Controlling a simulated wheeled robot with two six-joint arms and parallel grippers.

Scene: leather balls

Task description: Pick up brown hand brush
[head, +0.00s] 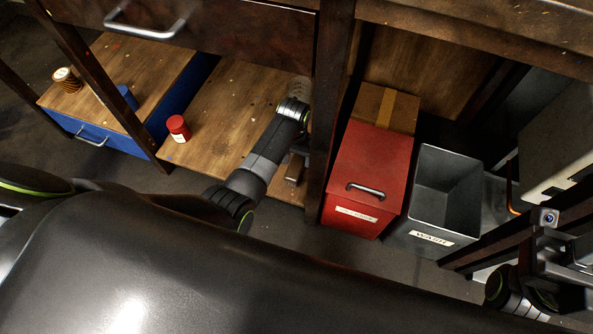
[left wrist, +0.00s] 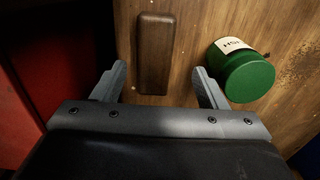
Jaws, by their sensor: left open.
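The brown hand brush (left wrist: 155,52) shows in the left wrist view as a dark brown, rounded block lying on the wooden shelf. My left gripper (left wrist: 159,70) is open, with one finger to each side of the brush's near end. The fingers do not hold it; I cannot tell how high they are above the shelf. In the head view my left gripper (head: 296,166) is over the lower shelf beside the dark post, and the brush cannot be clearly made out there. Part of my right arm shows at the lower right; its jaws are not clear.
A green labelled can (left wrist: 248,72) stands close beside the right finger in the left wrist view. A red lidded bin (head: 368,170) and a grey wash bin (head: 430,241) stand right of the post. A red jar (head: 178,128) stands on the shelf (head: 225,110).

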